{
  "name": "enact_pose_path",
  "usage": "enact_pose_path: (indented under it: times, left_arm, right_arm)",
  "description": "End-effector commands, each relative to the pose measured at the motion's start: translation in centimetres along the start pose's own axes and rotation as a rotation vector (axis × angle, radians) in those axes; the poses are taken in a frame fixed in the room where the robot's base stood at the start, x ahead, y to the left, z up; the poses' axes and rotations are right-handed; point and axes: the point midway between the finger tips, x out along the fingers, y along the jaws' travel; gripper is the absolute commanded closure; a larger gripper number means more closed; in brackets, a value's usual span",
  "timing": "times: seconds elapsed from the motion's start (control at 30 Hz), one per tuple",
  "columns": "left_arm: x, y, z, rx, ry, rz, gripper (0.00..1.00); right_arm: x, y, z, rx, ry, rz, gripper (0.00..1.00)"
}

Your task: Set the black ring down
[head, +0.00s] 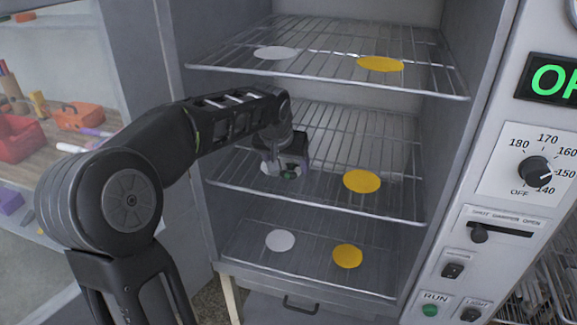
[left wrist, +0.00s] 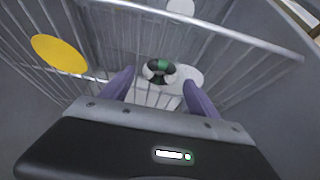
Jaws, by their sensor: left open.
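The black ring (left wrist: 160,64), with green and pale patches, is on the middle wire shelf (head: 400,200) of the open cabinet. In the left wrist view it overlaps a white disc (left wrist: 190,77); I cannot tell whether it touches it. In the head view the ring (head: 292,173) is partly hidden by my gripper. My left gripper (head: 284,166) reaches into the middle level. Its purple fingers (left wrist: 158,82) are open and apart, one on each side of the ring in the picture, with the ring beyond their tips. My right gripper is not in view.
A yellow disc (head: 362,181) lies right of the gripper on the middle shelf. The top shelf (head: 330,72) is close above my arm. The bottom shelf (head: 310,265) bears a white and a yellow disc. A control panel (head: 500,200) stands at the right.

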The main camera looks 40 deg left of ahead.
Motion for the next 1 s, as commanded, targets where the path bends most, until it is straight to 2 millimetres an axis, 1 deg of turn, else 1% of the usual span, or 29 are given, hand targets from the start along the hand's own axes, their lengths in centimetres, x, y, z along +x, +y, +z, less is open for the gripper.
enact_pose_path:
  times: [0.3,0.4,0.5,0.67,1.0]
  left_arm:
    - [-6.5,0.1,-0.1,0.000,0.005,0.001,0.30]
    - [-8.3,0.1,-0.1,0.000,0.005,0.002,0.30]
    - [-9.5,0.1,0.0,0.000,0.002,0.001,0.30]
    - [-10.4,0.0,0.0,0.000,0.001,0.001,0.30]
    - [-10.4,0.0,0.0,0.000,0.000,0.001,0.30]
  right_arm:
    - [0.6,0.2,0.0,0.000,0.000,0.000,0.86]
    - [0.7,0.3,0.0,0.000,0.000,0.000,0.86]
    - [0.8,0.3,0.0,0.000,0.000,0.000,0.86]
    - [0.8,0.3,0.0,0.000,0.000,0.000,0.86]
    - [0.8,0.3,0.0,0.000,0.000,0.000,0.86]
